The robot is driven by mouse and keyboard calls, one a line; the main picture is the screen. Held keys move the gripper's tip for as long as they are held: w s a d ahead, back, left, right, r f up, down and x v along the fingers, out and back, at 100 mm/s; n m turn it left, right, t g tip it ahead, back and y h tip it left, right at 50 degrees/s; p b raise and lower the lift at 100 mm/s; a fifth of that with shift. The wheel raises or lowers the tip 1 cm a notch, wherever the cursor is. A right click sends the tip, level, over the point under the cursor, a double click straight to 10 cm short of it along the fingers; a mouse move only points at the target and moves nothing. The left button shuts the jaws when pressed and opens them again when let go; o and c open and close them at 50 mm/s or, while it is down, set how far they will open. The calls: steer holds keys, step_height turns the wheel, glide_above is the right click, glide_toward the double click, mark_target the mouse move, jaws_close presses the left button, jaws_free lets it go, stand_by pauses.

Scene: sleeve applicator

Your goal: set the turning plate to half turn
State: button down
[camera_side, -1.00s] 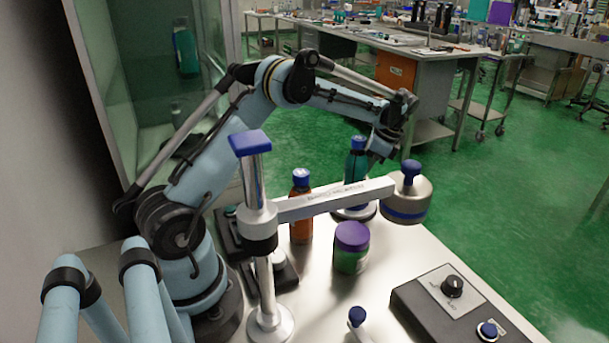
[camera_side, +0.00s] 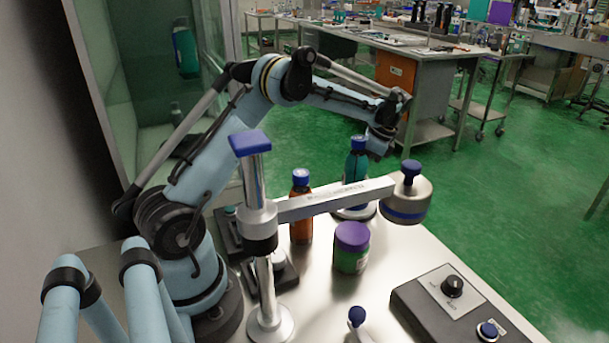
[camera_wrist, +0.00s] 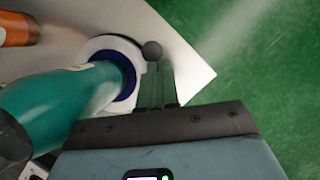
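The turning plate (camera_side: 353,213) is a pale round disc on the bench, under a teal bottle (camera_side: 357,165) with a blue cap. In the wrist view the plate (camera_wrist: 100,45) shows as a white ring with a dark blue inner edge around the bottle (camera_wrist: 62,98). A dark ball knob (camera_wrist: 152,50) stands at its rim. My gripper (camera_wrist: 158,68) has its fingers close together, with their tips by the knob; I cannot tell whether they touch it. In the side view my gripper (camera_side: 377,150) is beside the bottle, its fingers hidden.
An orange bottle (camera_side: 301,212) and a purple-lidded jar (camera_side: 351,247) stand nearby. A metal post with a horizontal arm (camera_side: 335,199), ending in a round head (camera_side: 407,204), crosses in front of the plate. A dial box (camera_side: 430,310) is at front right.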

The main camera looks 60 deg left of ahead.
steer(key=shift+s+a+n+g+h, duration=0.15)
steer(key=shift+s+a+n+h, duration=0.25)
steer(key=shift+n, duration=0.45)
steer(key=shift+s+a+n+g+h, duration=0.15)
steer(key=shift+s+a+n, duration=0.1)
steer(key=shift+s+n, duration=0.45)
steer(key=shift+s+a+n+h, duration=0.15)
steer(key=shift+s+n+h, duration=0.3)
steer(key=shift+n, duration=0.55)
steer(key=shift+s+a+n+h, duration=0.2)
steer(key=shift+s+n, duration=0.35)
steer(key=shift+n, duration=0.4)
